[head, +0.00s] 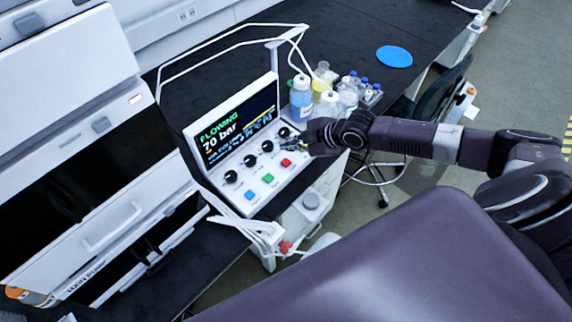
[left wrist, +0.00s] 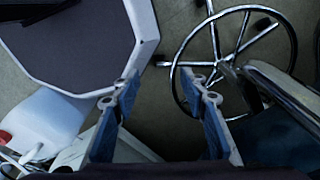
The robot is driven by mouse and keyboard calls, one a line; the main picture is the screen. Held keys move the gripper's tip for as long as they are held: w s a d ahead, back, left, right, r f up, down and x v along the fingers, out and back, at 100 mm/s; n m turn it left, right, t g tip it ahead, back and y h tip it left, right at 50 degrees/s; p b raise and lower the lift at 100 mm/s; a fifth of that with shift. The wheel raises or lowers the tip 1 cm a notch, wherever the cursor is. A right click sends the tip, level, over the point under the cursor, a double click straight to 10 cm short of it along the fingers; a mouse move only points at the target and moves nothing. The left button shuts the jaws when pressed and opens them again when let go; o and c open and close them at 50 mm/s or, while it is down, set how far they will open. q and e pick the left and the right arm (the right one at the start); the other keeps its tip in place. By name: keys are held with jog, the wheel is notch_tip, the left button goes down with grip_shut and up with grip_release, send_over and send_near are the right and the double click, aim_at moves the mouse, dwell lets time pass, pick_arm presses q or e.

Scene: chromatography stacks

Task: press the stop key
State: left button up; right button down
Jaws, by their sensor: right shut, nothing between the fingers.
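The control panel (head: 240,196) stands on the black bench, with a red key (head: 286,162), a green key (head: 268,178) and a blue key (head: 250,195) along its front. The labels under the keys are too small to read, so the stop key's label cannot be made out. The screen (head: 236,121) reads "FLOWING" and "70 bar". My right gripper (head: 291,146) is shut and empty, close beside the red key at the panel's right end. Contact cannot be told. My left gripper (left wrist: 160,92) shows in the left wrist view, open with nothing between its fingers.
Several black knobs (head: 267,146) sit behind the keys. A blue-filled bottle (head: 301,97) and other bottles stand right of the screen. A blue disc (head: 394,56) lies on the bench. In the left wrist view, a wheeled chair base (left wrist: 232,62) stands on the floor.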

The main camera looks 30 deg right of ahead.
aim_at(288, 163)
pick_arm(q)
jog(key=shift+f+b, duration=1.75)
jog(key=shift+f, duration=0.4)
pick_arm(e)
jog(key=shift+f, duration=2.65)
pick_arm(q)
jog(key=shift+f+b, duration=0.35)
jog(key=shift+f, duration=0.05)
pick_arm(e)
jog(key=shift+f, duration=0.45)
pick_arm(q)
jog(key=shift+f+b, duration=0.45)
pick_arm(e)
jog(key=shift+f, duration=0.5)
pick_arm(q)
jog(key=shift+r+p, duration=0.8)
pick_arm(e)
jog(key=shift+r, duration=0.95)
notch_tip(288, 163, up, 5)
jog(key=p, duration=0.4)
pick_arm(q)
notch_tip(288, 163, up, 4)
